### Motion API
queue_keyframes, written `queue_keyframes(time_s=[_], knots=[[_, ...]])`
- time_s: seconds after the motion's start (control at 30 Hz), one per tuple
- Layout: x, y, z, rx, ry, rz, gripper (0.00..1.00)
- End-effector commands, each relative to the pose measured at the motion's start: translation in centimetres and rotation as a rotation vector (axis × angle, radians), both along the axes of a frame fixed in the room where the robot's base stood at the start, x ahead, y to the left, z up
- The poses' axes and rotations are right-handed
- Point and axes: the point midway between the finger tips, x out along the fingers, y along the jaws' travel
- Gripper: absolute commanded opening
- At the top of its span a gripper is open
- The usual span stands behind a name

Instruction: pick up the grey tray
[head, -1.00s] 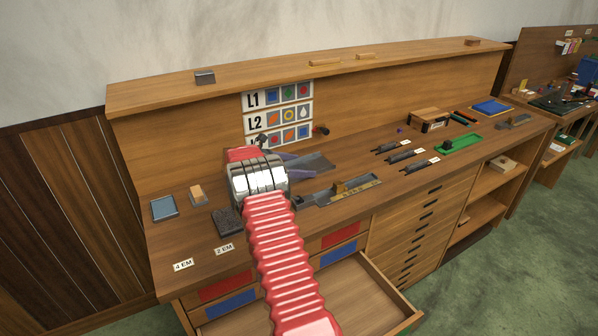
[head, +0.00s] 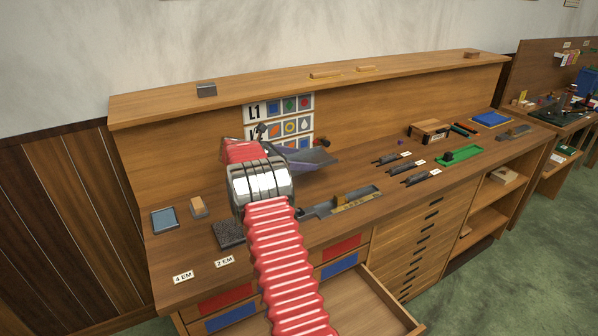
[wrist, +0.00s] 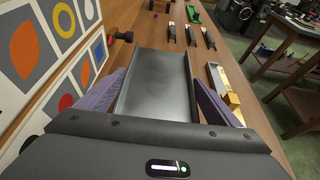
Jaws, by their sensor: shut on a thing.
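The grey tray (head: 318,158) is a shallow open channel in front of the lettered chart, and it looks raised off the bench top. In the wrist view the grey tray (wrist: 156,84) runs away from me between two purple finger pads. My gripper (head: 292,154) is shut on its near end, one pad along each side; it also shows in the wrist view (wrist: 160,100). My silver wrist and red arm hide part of the bench around it in the head view.
A metal composing stick (head: 340,202) with a brass piece lies on the bench just right of my arm. The chart (head: 282,108) stands close behind the tray. A dark block (head: 228,234) sits left of my arm. An open drawer (head: 365,305) juts out in front.

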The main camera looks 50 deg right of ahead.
Motion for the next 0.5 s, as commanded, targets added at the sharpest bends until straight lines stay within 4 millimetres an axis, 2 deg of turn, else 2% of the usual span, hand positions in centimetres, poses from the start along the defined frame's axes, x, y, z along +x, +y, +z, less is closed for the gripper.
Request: queue_keyframes(time_s=[0.03,0.2,0.5], knots=[[0.0,0.0,0.9,-0.003,-0.003,-0.001,0.5],[0.0,0.0,2.2,-0.001,-0.001,0.0,0.5],[0.0,0.0,2.4,-0.001,-0.001,0.0,0.5]])
